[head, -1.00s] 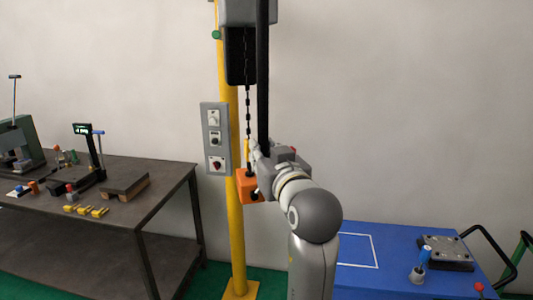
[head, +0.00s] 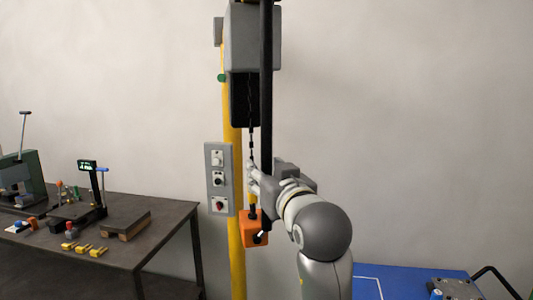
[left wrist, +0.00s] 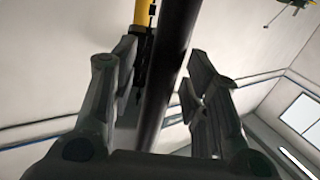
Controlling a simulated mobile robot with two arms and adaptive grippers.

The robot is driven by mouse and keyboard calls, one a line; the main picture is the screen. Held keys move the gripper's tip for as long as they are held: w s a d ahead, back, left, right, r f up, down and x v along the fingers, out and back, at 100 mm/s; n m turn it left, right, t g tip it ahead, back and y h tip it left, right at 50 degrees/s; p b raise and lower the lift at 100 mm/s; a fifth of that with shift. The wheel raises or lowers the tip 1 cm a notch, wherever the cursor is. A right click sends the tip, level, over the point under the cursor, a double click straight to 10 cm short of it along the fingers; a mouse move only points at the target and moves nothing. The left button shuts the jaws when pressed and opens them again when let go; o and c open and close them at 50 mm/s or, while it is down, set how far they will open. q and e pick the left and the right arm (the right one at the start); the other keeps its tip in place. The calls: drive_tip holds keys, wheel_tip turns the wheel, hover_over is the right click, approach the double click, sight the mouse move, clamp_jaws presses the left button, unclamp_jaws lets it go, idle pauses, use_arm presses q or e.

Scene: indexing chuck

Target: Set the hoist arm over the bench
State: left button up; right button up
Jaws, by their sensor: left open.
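The hoist stands on a yellow post (head: 237,262), with a grey and black hoist body (head: 254,42) at the top. A chain hangs from it to an orange hook block (head: 255,229). A long black upright bar (head: 266,85) runs down beside the chain. My left gripper (head: 256,178) is at the bar's lower part, just above the orange block. In the left wrist view my left gripper (left wrist: 162,65) is open, with the black bar (left wrist: 168,75) between its fingers; contact cannot be told. The hoist's horizontal arm is not clearly seen. My right gripper is not in view.
A dark bench (head: 172,222) at left carries a scale, a press, yellow pieces and a flat block. A grey switch panel (head: 220,180) is on the post. A blue-topped cart (head: 392,280) is at lower right. The wall side at right is clear.

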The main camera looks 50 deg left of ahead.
sight(269, 151)
use_arm(q)
drive_tip(key=shift+r, duration=2.55)
